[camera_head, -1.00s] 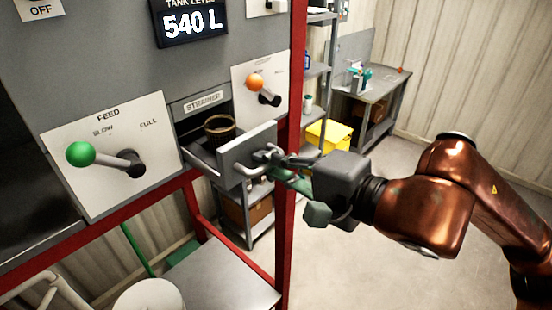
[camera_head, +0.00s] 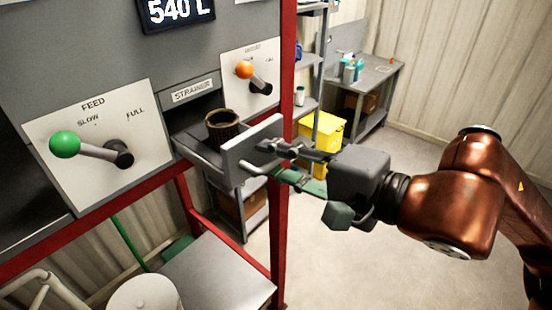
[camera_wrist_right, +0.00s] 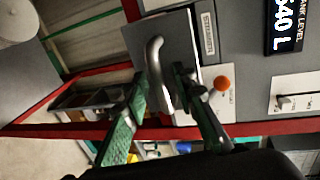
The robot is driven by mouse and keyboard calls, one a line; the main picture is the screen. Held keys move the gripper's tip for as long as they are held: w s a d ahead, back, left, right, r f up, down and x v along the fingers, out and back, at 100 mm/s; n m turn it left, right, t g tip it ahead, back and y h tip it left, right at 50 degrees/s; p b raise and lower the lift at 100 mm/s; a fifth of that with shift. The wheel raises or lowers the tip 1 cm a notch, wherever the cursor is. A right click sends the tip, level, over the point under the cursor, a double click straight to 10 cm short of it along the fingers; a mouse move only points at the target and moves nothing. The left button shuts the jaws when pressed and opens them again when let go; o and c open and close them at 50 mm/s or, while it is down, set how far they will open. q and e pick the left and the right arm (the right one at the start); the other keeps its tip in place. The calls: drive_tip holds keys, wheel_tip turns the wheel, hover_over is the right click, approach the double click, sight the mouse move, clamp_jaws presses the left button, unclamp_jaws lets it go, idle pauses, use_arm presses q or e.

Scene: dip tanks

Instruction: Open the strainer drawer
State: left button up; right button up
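The strainer drawer (camera_head: 250,148) is pulled out of its slot under the STRAINER label (camera_head: 192,90). A dark round strainer basket (camera_head: 222,126) stands inside it. The drawer's grey bar handle also shows in the right wrist view (camera_wrist_right: 153,55), in front of the drawer front (camera_wrist_right: 172,48). My right gripper (camera_head: 273,160) is at the handle. In the right wrist view its fingers (camera_wrist_right: 160,88) are spread, with the handle between them and gaps visible. Whether either finger touches it is hard to tell. My left gripper is not in view.
The feed lever with green knob (camera_head: 64,144) is left of the drawer; an orange-knobbed lever (camera_head: 244,69) is right. A yellow bin (camera_head: 325,130) and a workbench (camera_head: 372,80) are further back. Floor at right is clear.

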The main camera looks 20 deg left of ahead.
drive_tip(key=shift+d, duration=0.2)
drive_tip(key=v, duration=1.1)
drive_tip(key=shift+d, duration=0.3)
drive_tip(key=shift+r, duration=0.1)
